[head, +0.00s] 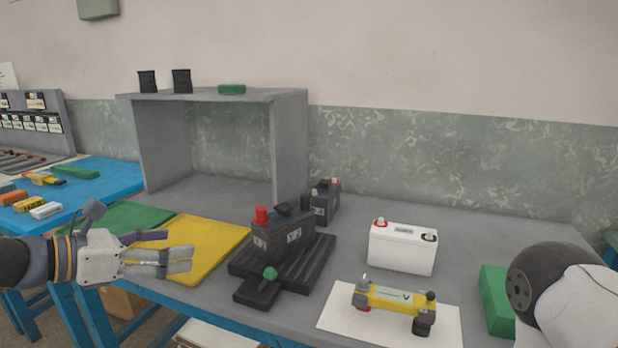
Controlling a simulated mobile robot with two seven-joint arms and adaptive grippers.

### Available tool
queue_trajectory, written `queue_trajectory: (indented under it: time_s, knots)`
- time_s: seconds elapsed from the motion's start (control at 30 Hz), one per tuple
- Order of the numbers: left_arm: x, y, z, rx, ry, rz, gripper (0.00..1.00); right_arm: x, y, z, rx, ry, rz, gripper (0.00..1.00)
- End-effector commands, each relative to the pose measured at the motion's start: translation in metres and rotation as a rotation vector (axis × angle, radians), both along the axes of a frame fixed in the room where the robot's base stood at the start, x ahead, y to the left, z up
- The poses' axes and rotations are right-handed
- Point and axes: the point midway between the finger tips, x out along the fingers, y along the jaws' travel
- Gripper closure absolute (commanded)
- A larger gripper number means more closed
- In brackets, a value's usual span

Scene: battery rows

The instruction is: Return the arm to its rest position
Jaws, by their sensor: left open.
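My left gripper (176,262) comes in from the left and is open and empty. Its fingers point right, over the front edge of the yellow mat (205,243). It is apart from the black battery (284,235) with a red cap, which sits on a black ribbed tray (318,262) to the right of the fingers. A white part of my right arm (575,305) shows at the lower right. My right gripper is not in view.
A white battery (402,250), a yellow device (395,301) on white paper, another dark battery (324,203) and a green block (496,300) stand on the grey table. A grey shelf (213,96) stands behind the mats. A green mat (125,217) lies left.

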Motion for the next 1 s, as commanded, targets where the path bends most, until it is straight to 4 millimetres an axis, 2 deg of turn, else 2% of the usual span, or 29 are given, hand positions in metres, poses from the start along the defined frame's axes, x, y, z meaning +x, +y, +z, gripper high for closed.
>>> queue_trajectory:
  time_s: [0.03, 0.1, 0.17, 0.2, 0.27, 0.3, 0.33, 0.37, 0.4, 0.43, 0.5, 0.6, 0.67, 0.77, 1.0]
  knots:
    - [-0.017, -0.018, -0.044, 0.131, 0.057, -0.072, 0.26, 0.0, 0.0, 0.0, 0.0, 0.0, 0.0, 1.0]
    - [-0.044, -0.033, -0.098, 0.314, 0.107, -0.176, 0.26, 0.0, 0.0, 0.0, 0.0, 0.001, 0.0, 1.0]
    - [-0.073, -0.042, -0.142, 0.476, 0.14, -0.286, 0.26, 0.0, 0.0, 0.0, 0.0, 0.0, 0.0, 1.0]
    - [-0.095, -0.046, -0.171, 0.586, 0.158, -0.373, 0.26, 0.001, 0.0, 0.0, -0.001, -0.001, -0.001, 1.0]
    - [-0.134, -0.048, -0.214, 0.756, 0.175, -0.529, 0.26, 0.001, -0.001, 0.0, -0.001, -0.002, -0.001, 1.0]
    - [-0.164, -0.047, -0.24, 0.869, 0.174, -0.654, 0.26, 0.001, -0.001, 0.0, -0.001, -0.002, -0.001, 1.0]
    - [-0.188, -0.045, -0.258, 0.952, 0.168, -0.759, 0.26, 0.001, 0.0, 0.0, -0.001, -0.002, -0.001, 1.0]
    - [-0.213, -0.042, -0.274, 1.033, 0.152, -0.873, 0.26, 0.001, 0.0, 0.0, -0.001, -0.001, -0.001, 1.0]
    - [-0.247, -0.037, -0.293, 1.13, 0.119, -1.039, 0.26, 0.0, 0.0, 0.0, 0.0, -0.001, 0.0, 1.0]
    - [-0.272, -0.033, -0.304, 1.193, 0.082, -1.167, 0.26, 0.0, 0.0, 0.0, 0.0, 0.0, 0.0, 1.0]
    - [-0.325, -0.025, -0.321, 1.299, -0.041, -1.469, 0.26, 0.0, 0.0, 0.0, 0.0, 0.0, 0.0, 1.0]
    - [-0.382, -0.02, -0.328, 1.343, -0.262, -1.822, 0.26, 0.0, 0.0, 0.0, 0.0, 0.0, 0.0, 1.0]
    - [-0.402, -0.021, -0.328, 1.336, -0.374, -1.949, 0.26, 0.0, 0.0, 0.0, 0.0, -0.001, 0.0, 1.0]
    - [-0.417, -0.022, -0.327, 1.323, -0.471, -2.04, 0.26, 0.001, 0.0, 0.0, 0.0, -0.001, 0.0, 1.0]
    - [-0.416, -0.023, -0.327, 1.326, -0.48, -2.043, 0.26, 0.0, 0.0, 0.0, 0.0, -0.001, 0.0, 1.0]
